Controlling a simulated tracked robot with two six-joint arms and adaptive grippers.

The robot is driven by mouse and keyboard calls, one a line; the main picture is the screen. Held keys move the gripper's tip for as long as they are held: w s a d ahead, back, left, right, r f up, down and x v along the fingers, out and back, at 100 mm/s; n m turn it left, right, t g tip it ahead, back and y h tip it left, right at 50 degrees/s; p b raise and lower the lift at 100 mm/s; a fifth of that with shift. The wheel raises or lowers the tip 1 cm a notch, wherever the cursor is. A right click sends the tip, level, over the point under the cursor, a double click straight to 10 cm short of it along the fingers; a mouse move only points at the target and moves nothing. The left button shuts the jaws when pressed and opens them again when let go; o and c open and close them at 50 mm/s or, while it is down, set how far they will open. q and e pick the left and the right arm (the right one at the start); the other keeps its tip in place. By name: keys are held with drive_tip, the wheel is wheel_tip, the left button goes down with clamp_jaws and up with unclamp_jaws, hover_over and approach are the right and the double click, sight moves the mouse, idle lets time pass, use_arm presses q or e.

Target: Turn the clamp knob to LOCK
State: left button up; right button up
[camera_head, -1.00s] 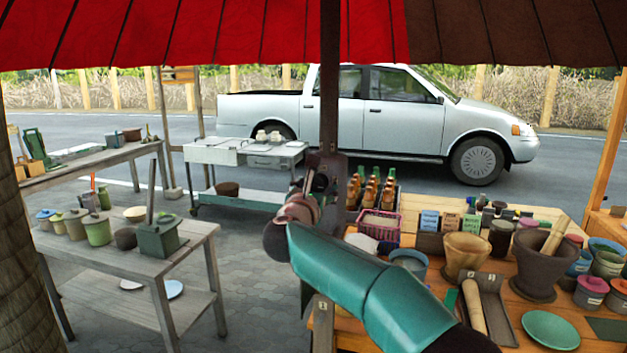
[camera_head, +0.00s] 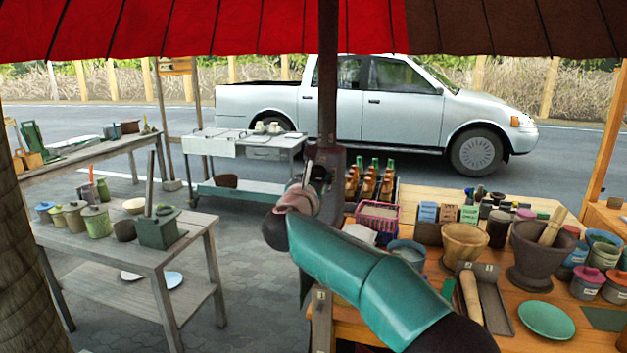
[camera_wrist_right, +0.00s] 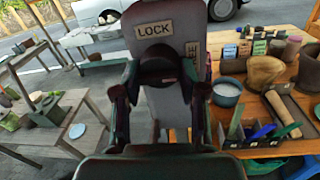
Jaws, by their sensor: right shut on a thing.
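The clamp (camera_head: 332,160) is a dark fitting on the umbrella pole in the head view. In the right wrist view its grey plate (camera_wrist_right: 170,105) carries a LOCK label (camera_wrist_right: 154,29) at the top and a second label (camera_wrist_right: 192,48), turned sideways, at its right. The dark, rounded clamp knob (camera_wrist_right: 158,66) sits below LOCK. My right gripper (camera_wrist_right: 160,80) has one finger on each side of the knob and is shut on it. In the head view my right gripper (camera_head: 318,178) is at the clamp, partly hidden by its wrist. My left gripper is out of view.
The umbrella pole (camera_head: 327,90) rises behind my right gripper. A wooden table (camera_head: 450,275) at the right holds bowls, jars and a pink basket (camera_head: 377,216). A grey bench (camera_head: 120,240) with pots stands at the left. Paved floor is free between them.

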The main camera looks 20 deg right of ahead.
drive_tip(key=shift+a+r+n, duration=0.1)
drive_tip(key=shift+n, duration=0.3)
drive_tip(key=n+p, duration=0.2)
drive_tip(key=n, duration=0.2)
drive_tip(key=shift+r+n+p, duration=0.15)
drive_tip(key=shift+n+p, duration=0.15)
drive_tip(key=shift+p, duration=0.1)
drive_tip(key=n+p, duration=0.3)
drive_tip(key=n, duration=0.3)
drive_tip(key=shift+g+p, duration=0.4)
drive_tip(key=n, duration=0.2)
drive_tip(key=shift+a+n+p, duration=0.1)
drive_tip(key=shift+n+p, duration=0.2)
drive_tip(key=shift+p, duration=0.1)
drive_tip(key=shift+f+n+g, duration=0.2)
drive_tip(key=shift+n+g, duration=0.1)
drive_tip(key=shift+n, duration=1.2)
drive_tip(key=o, duration=1.1)
drive_tip(key=shift+w+a, duration=0.1)
drive_tip(key=shift+o, duration=0.2)
drive_tip(key=shift+h, duration=0.3)
